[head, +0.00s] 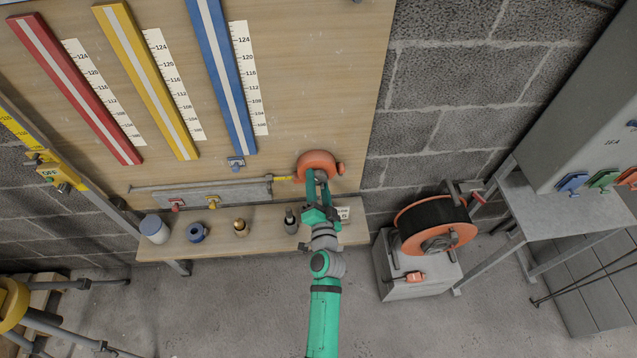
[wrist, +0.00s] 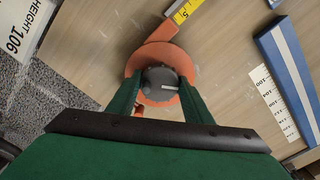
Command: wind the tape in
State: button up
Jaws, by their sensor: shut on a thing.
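The orange tape reel (head: 318,160) is mounted low on the wooden board, with a small orange part at its right side. A short piece of yellow tape (head: 284,178) shows to its left, by the end of a grey rail; the tape also shows at the top of the wrist view (wrist: 184,11). In the wrist view the reel (wrist: 160,56) has a round grey knob (wrist: 160,80) with a light line at its middle. My gripper (head: 319,178) is at the reel, its two fingers on either side of the knob and shut on it. The arm partly hides the reel in the head view.
A shelf (head: 265,237) below holds a white-and-blue jar (head: 153,229), a blue ring (head: 197,233) and small fittings. Red, yellow and blue conduits (head: 222,75) hang above with scales. A black cable reel (head: 433,223) on a grey box stands at right.

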jog(key=shift+d+m, duration=0.15)
jog(key=shift+m, duration=0.85)
jog(key=shift+s+m, duration=0.15)
jog(key=shift+m, duration=2.15)
jog(key=o, duration=1.1)
jog(key=shift+w, duration=0.25)
jog(key=shift+c, duration=0.2)
jog(key=shift+s+d, duration=0.1)
jog(key=shift+d, duration=0.05)
jog(key=s+d, duration=0.1)
jog(key=s, duration=0.9)
jog(key=shift+s+d, duration=0.25)
jog(key=shift+d, duration=0.05)
